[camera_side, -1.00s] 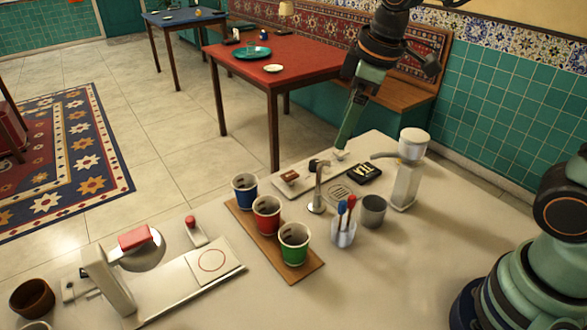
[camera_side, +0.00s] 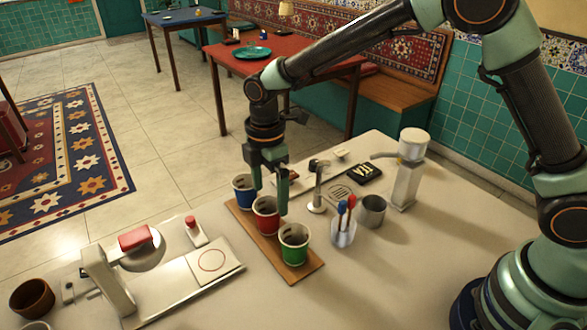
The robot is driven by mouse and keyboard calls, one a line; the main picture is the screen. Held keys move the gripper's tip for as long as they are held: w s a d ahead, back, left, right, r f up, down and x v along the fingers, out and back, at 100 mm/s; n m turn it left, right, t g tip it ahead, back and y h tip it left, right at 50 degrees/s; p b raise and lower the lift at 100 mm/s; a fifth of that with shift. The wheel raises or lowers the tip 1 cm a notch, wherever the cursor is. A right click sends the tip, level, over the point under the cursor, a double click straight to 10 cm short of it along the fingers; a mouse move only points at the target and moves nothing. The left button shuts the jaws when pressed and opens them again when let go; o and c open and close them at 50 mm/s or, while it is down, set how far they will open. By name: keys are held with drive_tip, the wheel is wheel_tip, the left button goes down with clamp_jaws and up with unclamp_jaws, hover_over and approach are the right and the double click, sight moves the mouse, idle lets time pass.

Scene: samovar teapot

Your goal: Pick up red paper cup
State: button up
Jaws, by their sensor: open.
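The red paper cup (camera_side: 265,217) stands upright in the middle of a row of three on a wooden board (camera_side: 307,271). The blue paper cup (camera_side: 241,197) is behind it to the left, and the green paper cup (camera_side: 294,246) is in front to the right. My gripper (camera_side: 269,202) points down at the red cup with its fingers apart. One finger shows at the cup's left rim and the other at its right side. The fingers overlap the cup's upper part in the picture. I cannot tell whether they touch it.
A metal tap (camera_side: 318,190) stands close to the right of the cups. A holder (camera_side: 343,234) with red and blue stirrers and a grey cup (camera_side: 373,211) stand farther right. A white machine with a red top (camera_side: 135,237) is at the left. The counter's front right is clear.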

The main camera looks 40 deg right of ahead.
sight(268, 218)
wheel_tip(268, 218, down, 4)
drive_tip(key=shift+r, duration=0.25)
drive_tip(key=f, duration=0.5)
drive_tip(key=shift+w+a, duration=0.2)
drive_tip(key=shift+w, duration=0.1)
drive_tip(key=shift+r, duration=0.1)
drive_tip(key=c, duration=0.9)
